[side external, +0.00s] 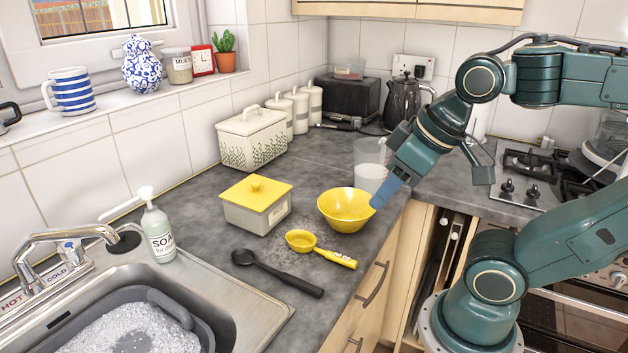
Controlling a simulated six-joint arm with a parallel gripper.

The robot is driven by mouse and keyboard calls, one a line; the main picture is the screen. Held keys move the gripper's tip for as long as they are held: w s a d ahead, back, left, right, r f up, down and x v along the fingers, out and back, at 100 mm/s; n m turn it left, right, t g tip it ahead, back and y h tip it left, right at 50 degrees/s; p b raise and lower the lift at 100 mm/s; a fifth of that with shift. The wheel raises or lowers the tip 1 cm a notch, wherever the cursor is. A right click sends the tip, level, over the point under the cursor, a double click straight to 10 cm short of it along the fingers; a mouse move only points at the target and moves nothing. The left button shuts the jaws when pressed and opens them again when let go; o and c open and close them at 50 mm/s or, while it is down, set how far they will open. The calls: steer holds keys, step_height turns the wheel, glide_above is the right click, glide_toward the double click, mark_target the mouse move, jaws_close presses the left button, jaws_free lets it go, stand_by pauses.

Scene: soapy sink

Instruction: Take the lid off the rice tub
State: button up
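The rice tub (256,216) is a squarish cream container standing upright on the grey counter, with a small label on its right-hand face. Its flat yellow lid (272,193) with a round knob (255,183) sits on top and covers the opening. My gripper (384,198) has blue fingers pointing down and left. It is to the right of the tub, near the right rim of the yellow bowl and apart from the lid. The fingers overlap in this view, so I cannot tell whether they are open or shut. Nothing shows held in them.
The yellow bowl (345,207) stands between the tub and my gripper. A yellow measuring scoop (325,250) and black spoon (275,271) lie in front. A soap bottle (158,230) stands by the sink (240,320). A cream bread bin (252,137) and a clear jug (371,170) stand behind.

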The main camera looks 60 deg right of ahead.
steer(key=shift+o, duration=1.1)
steer(key=w+d+r+n+g+y, duration=0.1)
steer(key=w+r+n, duration=0.2)
steer(key=w, duration=0.6)
steer(key=w+r+n+y, duration=0.2)
steer(key=w+r, duration=0.1)
steer(key=w, duration=0.6)
steer(key=w+d+f+n+y, duration=0.1)
steer(key=w+d+f+n, duration=0.2)
steer(key=w+d, duration=0.2)
steer(key=w+d+f+n+g+y, duration=0.1)
steer(key=w+d+f+n, duration=0.2)
steer(key=w+d, duration=0.3)
steer(key=d, duration=0.3)
steer(key=shift+w+f, duration=0.2)
steer(key=shift+w, duration=0.05)
